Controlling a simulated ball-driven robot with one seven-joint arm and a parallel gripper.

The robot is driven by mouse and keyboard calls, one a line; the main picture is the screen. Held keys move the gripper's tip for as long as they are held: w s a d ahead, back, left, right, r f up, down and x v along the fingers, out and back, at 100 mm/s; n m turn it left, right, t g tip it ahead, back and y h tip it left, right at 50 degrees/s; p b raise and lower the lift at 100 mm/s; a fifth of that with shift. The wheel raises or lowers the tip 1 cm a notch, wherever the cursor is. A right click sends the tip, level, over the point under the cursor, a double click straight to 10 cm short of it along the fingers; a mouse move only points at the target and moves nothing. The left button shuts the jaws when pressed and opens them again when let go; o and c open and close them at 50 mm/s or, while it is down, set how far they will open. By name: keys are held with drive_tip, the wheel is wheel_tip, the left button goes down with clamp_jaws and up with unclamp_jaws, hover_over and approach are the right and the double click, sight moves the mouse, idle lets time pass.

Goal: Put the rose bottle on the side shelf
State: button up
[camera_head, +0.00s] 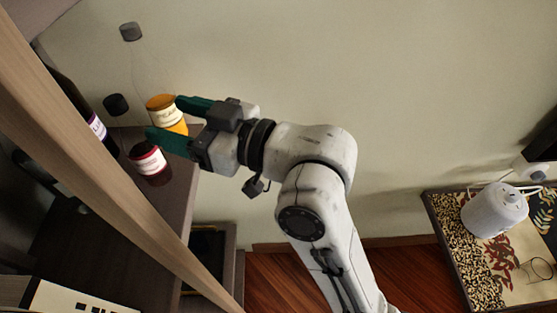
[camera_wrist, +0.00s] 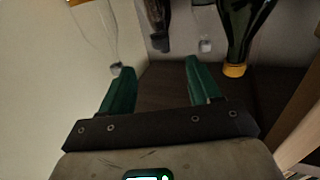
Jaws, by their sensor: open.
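My gripper (camera_head: 163,116) is open at the left, its two teal fingers pointing at the bottles on the shelf. The wrist view shows the fingers (camera_wrist: 152,65) apart with nothing held between them. I cannot tell which bottle is the rose one. A clear bottle (camera_wrist: 95,30) is beyond the left finger, and a dark bottle (camera_wrist: 158,25) is beyond the gap. A green bottle with a yellow-orange cap (camera_wrist: 240,38) is at the right. In the head view, a dark bottle with a purple label (camera_head: 97,127) stands farther left. A dark wooden shelf (camera_head: 180,200) is below.
A pale wooden upright (camera_head: 90,165) crosses the left side. A patterned table (camera_head: 447,225) with a white appliance (camera_head: 494,210) is at the right.

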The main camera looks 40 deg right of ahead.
drive_tip(key=s+d+f+m+g+h, duration=0.25)
drive_tip(key=d+f, duration=0.25)
drive_tip(key=f, duration=0.6)
drive_tip(key=s+d+f+m+g+h, duration=0.1)
drive_tip(key=s+d+f+g+h, duration=0.25)
drive_tip(key=f, duration=0.65)
drive_tip(key=s+d+f+m+g+h, duration=0.2)
drive_tip(key=s+d+f+g, duration=0.2)
drive_tip(key=s+f, duration=0.3)
drive_tip(key=s+d+f+m+g+h, duration=0.2)
drive_tip(key=s+d+f+g, duration=0.2)
drive_tip(key=s, duration=0.9)
drive_tip(key=d+f, duration=0.3)
drive_tip(key=shift+s+f, duration=0.2)
drive_tip(key=shift+f, duration=0.15)
